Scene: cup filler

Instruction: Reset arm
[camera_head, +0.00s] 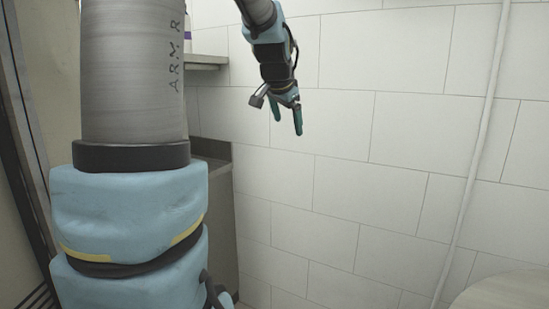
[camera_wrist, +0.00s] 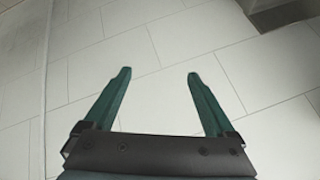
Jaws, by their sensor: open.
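My gripper (camera_head: 287,122) hangs from my arm in the upper middle of the head view, with its green fingers pointing down in front of the white tiled wall. In the wrist view my gripper (camera_wrist: 159,74) shows two green fingers spread wide apart, with nothing between them. It is open and empty. No cup or other object is near the fingers in either view.
The tiled wall (camera_head: 400,140) fills the back, with a thin vertical pipe (camera_head: 474,160) at the right. A shelf (camera_head: 206,61) and a dark-topped counter (camera_head: 212,150) are partly hidden behind my arm. A round pale surface (camera_head: 505,292) shows at the lower right.

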